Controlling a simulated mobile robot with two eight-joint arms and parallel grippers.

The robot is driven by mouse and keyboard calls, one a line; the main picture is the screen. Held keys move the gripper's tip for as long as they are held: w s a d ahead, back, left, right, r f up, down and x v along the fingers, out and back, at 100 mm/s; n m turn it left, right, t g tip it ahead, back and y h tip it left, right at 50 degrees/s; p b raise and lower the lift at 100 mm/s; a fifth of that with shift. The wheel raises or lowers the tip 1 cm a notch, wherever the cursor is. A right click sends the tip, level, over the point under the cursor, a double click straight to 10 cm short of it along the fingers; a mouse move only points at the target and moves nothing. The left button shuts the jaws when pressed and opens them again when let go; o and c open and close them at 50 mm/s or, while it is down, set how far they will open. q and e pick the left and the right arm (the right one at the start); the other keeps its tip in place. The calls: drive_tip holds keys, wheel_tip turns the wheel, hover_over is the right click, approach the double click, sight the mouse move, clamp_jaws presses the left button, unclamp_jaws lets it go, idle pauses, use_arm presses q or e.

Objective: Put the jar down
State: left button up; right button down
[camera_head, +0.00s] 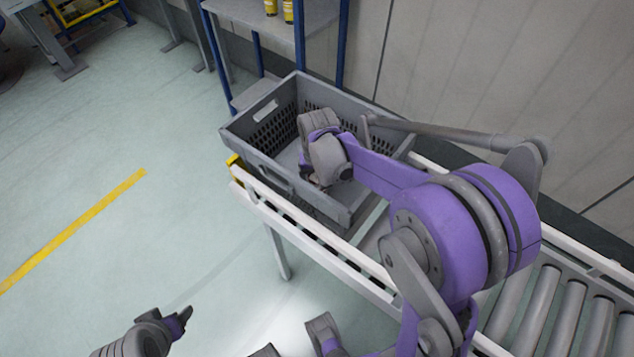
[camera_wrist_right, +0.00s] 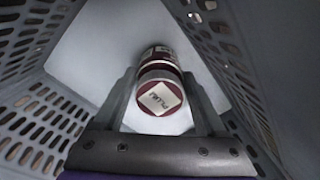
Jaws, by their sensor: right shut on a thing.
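A jar (camera_wrist_right: 160,92) with a dark red body and a pale square label on its lid shows in the right wrist view. My right gripper (camera_wrist_right: 162,84) is shut on it, with one finger on each side. The jar is inside the grey crate (camera_head: 256,151); I cannot tell whether it touches the crate floor. In the head view my right gripper (camera_head: 323,178) reaches down into the crate, and its wrist hides the jar. My left gripper (camera_head: 182,318) is at the lower left, over the floor and away from the crate; its jaws are unclear.
The crate stands on a roller conveyor (camera_head: 551,315) with pale side rails, and its perforated walls surround my right gripper closely. A shelf (camera_head: 240,10) behind holds yellow jars (camera_head: 288,11). A wall (camera_head: 460,75) lies beyond.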

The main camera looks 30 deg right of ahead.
unclamp_jaws()
drive_tip(key=shift+f, duration=0.1)
drive_tip(key=shift+r, duration=0.45)
wheel_tip(320, 180, up, 11)
drive_tip(key=p, duration=0.1)
drive_tip(key=shift+s+r+p, duration=0.2)
drive_tip(key=shift+p, duration=0.1)
